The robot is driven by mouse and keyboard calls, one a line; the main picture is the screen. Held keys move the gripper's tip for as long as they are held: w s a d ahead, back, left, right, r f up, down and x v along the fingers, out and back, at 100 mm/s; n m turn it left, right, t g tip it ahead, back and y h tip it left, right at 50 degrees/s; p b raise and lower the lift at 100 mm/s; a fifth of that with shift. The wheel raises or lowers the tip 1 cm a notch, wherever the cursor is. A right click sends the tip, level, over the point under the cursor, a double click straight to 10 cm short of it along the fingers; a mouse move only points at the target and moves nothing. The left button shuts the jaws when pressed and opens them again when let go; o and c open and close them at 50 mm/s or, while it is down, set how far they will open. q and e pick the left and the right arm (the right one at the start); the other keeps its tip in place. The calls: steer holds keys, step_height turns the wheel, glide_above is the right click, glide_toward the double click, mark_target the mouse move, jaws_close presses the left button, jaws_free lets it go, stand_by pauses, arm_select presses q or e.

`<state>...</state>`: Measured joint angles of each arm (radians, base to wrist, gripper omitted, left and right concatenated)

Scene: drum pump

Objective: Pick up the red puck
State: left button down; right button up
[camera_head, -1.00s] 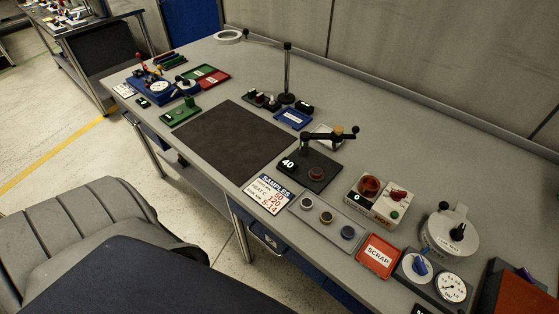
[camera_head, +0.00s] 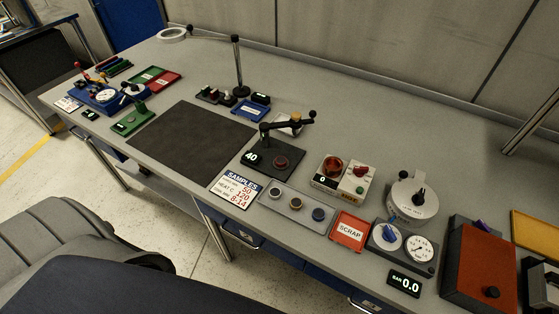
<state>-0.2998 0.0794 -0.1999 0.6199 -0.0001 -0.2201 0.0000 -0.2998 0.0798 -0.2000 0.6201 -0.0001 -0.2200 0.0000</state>
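A small dark red round piece (camera_head: 281,162), which looks like the red puck, lies on the black base plate (camera_head: 262,171) marked 40. The plate carries a post with a black lever arm (camera_head: 290,125) reaching over to the right. A grey tray (camera_head: 262,188) in front holds a grey puck (camera_head: 275,193), a tan puck (camera_head: 296,202) and a blue puck (camera_head: 318,214). Neither of my grippers is in view.
A red SCRAP tray (camera_head: 350,231), a box with a red round well (camera_head: 333,166) and a dial gauge (camera_head: 420,248) stand nearby. A lamp post (camera_head: 238,65) rises behind. The dark mat (camera_head: 190,140) is bare. A grey padded chair (camera_head: 80,225) stands in front.

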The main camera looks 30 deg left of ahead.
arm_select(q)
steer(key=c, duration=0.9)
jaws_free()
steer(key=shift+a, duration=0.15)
